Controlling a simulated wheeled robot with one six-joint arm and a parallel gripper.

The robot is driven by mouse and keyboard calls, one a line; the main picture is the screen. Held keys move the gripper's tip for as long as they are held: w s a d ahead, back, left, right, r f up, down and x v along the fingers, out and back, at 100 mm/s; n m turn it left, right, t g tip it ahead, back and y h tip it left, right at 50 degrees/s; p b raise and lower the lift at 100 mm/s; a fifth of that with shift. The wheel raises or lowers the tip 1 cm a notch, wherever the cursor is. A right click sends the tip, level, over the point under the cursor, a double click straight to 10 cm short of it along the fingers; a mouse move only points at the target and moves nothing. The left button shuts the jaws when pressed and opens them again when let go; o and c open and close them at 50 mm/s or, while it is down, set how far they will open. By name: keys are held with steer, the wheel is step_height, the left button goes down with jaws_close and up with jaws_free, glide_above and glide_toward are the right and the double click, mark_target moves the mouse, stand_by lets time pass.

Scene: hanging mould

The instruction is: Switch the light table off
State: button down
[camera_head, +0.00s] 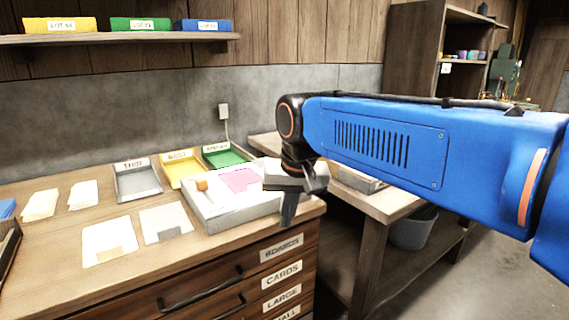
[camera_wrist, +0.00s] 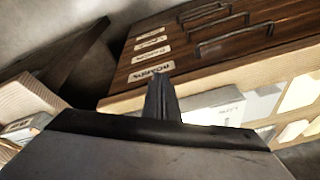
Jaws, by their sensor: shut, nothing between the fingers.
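The light table (camera_head: 225,216) is a low light-grey box on the wooden bench, near its right end. Its top looks white, and a pink sheet (camera_head: 240,180) and a small orange block (camera_head: 202,185) lie on it. I cannot tell whether it is lit. My gripper (camera_head: 287,222) points down at its right front corner and covers part of it. Its fingers are shut and empty; I cannot tell whether they touch the box. In the wrist view the fingers (camera_wrist: 161,84) stand beside the light table's grey side (camera_wrist: 205,99), which bears small unreadable marks. I cannot make out a switch.
Grey, yellow and green trays (camera_head: 182,168) stand behind the light table. Pale sheets (camera_head: 108,242) lie to its left. Labelled drawers with handles (camera_head: 200,290) are below the bench top. A second bench (camera_head: 395,203) stands to the right, with a bucket (camera_head: 412,228) under it.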

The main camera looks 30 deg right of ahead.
steer(key=w+d+r+m+g, duration=0.1)
steer(key=w+d+r+m, duration=0.5)
steer(key=w+r, duration=0.2)
steer(key=w+d+r+m+g, duration=0.2)
steer(key=w+d+r+m, duration=0.4)
steer(key=w, duration=0.7)
step_height(320, 180, up, 3)
steer(key=shift+w+d+f, duration=0.15)
steer(key=shift+d+f, duration=0.05)
steer(key=shift+d, duration=0.35)
steer(key=shift+s+r, duration=0.25)
steer(key=shift+s, duration=0.5)
